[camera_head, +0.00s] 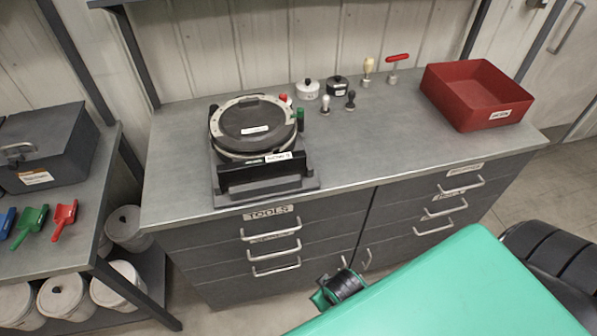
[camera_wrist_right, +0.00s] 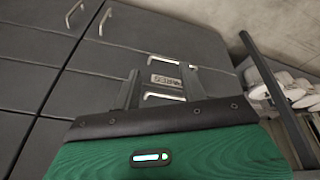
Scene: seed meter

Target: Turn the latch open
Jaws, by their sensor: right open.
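The seed meter (camera_head: 253,128) sits on the left part of the grey bench top in the head view. It is a round dark lid in a pale ring, on a dark base with a white front label. A red knob (camera_head: 285,99) and a green handle (camera_head: 300,119) stand at its right rim. I cannot tell which part is the latch. My right gripper (camera_wrist_right: 160,88) is open and empty in the right wrist view, its fingers in front of the cabinet drawers, well away from the meter. My left gripper is not in view.
A red bin (camera_head: 475,95) stands at the bench's right end. Several small tools and two lidded pots, one white (camera_head: 307,89) and one black (camera_head: 338,86), stand at the back. The bench middle is clear. A left shelf holds a grey box (camera_head: 45,147) and scoops.

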